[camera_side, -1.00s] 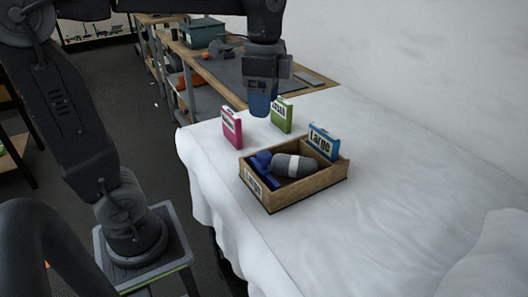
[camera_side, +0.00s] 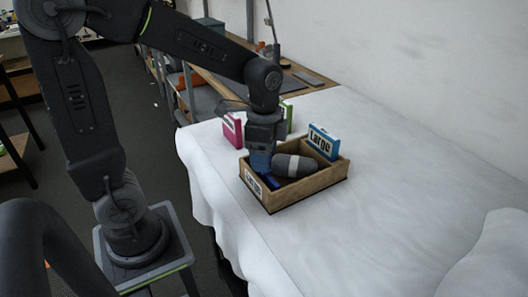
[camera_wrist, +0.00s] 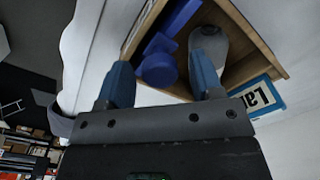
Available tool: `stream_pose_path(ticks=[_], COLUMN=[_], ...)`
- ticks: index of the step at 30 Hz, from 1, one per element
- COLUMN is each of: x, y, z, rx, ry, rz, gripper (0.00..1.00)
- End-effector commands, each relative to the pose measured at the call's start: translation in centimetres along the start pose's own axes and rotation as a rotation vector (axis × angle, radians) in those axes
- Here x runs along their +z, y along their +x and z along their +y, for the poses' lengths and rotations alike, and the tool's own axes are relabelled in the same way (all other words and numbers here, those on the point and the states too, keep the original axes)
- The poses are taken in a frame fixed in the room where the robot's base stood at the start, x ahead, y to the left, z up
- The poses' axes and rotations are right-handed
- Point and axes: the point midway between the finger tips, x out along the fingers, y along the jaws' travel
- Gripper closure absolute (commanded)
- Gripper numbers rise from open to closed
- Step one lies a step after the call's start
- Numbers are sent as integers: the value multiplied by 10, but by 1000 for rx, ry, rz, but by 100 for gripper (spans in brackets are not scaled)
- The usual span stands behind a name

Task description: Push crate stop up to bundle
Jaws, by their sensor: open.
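The wooden crate (camera_side: 318,184) stands on the white-covered table with a "Large" label on its left end. A grey rolled bundle with a pale band (camera_side: 297,165) lies inside it. The blue stop (camera_side: 271,182) is in the crate's left part, mostly hidden behind my gripper in the side view. In the wrist view the blue stop (camera_wrist: 160,66) shows a round knob and bar beside the grey bundle (camera_wrist: 208,42). My gripper (camera_wrist: 163,82) is open, its blue fingers pointing down over the crate's left part, the knob between them in the picture. Contact cannot be told.
A blue "Large" box (camera_side: 323,142) stands behind the crate. A pink box (camera_side: 232,131) and a partly hidden green box (camera_side: 288,113) stand at the back left. The table (camera_side: 400,190) is clear to the right.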

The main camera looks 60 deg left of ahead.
Motion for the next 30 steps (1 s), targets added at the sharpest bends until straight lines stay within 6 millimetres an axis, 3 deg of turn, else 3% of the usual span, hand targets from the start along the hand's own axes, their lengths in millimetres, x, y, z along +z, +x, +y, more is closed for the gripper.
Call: stream_pose_path(ticks=[3,22,30], x=[0,0,-8], y=[0,-1,-1], z=[0,0,-8], rx=[0,0,1], ry=[0,0,0], rz=[0,0,0], gripper=[40,100,100])
